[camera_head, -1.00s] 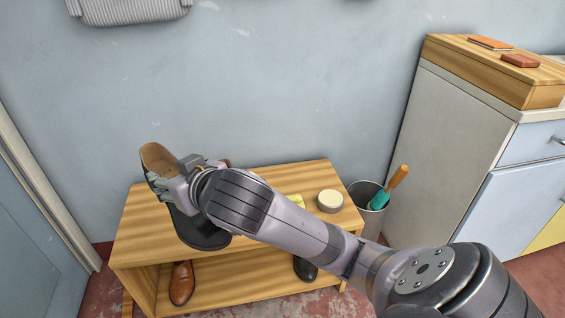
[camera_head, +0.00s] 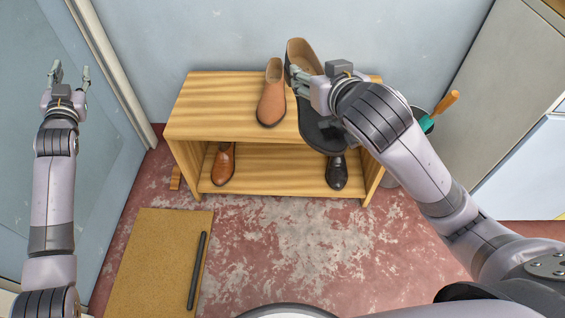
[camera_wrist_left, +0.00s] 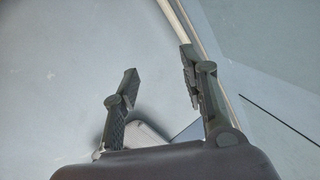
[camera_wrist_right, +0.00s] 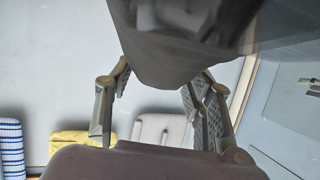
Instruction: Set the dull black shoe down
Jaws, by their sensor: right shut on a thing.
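The dull black shoe (camera_head: 322,133), with a tan inside, is tilted over the right part of the wooden shoe bench (camera_head: 217,100), its toe towards me. My right gripper (camera_head: 301,82) is shut on it near the opening. In the right wrist view the shoe (camera_wrist_right: 175,45) is a dark shape between the fingers. Whether its sole touches the bench top I cannot tell. My left gripper (camera_head: 72,78) is open and empty, high at the left by the pale door; its spread fingers show in the left wrist view (camera_wrist_left: 160,90).
A tan shoe (camera_head: 271,98) stands on the bench top just left of the black one. A brown shoe (camera_head: 223,165) and a shiny black shoe (camera_head: 337,172) are on the lower shelf. A bin (camera_head: 420,116) stands at the right. The bench top's left part is clear. A mat (camera_head: 150,262) lies on the floor.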

